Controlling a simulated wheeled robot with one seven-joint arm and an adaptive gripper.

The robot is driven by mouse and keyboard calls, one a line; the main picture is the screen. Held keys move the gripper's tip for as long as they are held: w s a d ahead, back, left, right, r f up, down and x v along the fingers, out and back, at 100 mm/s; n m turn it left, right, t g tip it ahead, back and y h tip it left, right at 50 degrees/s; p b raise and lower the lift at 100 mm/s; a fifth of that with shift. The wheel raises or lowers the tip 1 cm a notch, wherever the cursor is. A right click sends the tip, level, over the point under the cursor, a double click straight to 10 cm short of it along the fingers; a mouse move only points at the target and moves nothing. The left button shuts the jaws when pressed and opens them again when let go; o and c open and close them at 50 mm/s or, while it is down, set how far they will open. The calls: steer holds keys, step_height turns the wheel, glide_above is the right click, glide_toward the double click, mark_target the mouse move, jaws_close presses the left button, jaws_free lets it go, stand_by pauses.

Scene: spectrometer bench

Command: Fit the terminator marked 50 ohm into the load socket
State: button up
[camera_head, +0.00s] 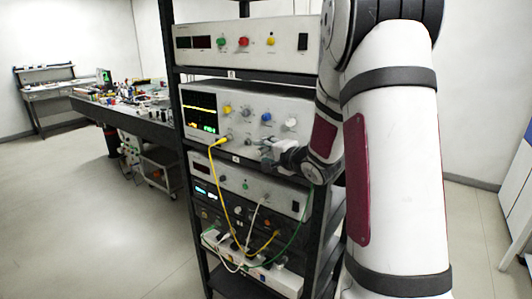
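My gripper (266,150) is at the lower front of the middle-upper rack instrument (287,103), which has a lit screen and coloured knobs. It is small and grey here, and I cannot tell whether its fingers are open or shut or touch anything. I cannot make out a terminator marked 50 ohm. No socket label is readable, so I cannot pick out the load socket. My white arm covers the right side of the rack and part of the instruments' right ends.
A black rack (173,100) holds several instruments. A yellow cable (212,180) hangs from the screen instrument, with white and green cables lower down. A power strip (285,281) lies low in the rack. A cluttered workbench (150,128) stands at left; the floor before it is clear.

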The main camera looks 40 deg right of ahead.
steer(key=v, duration=1.2)
stand_by(0.5)
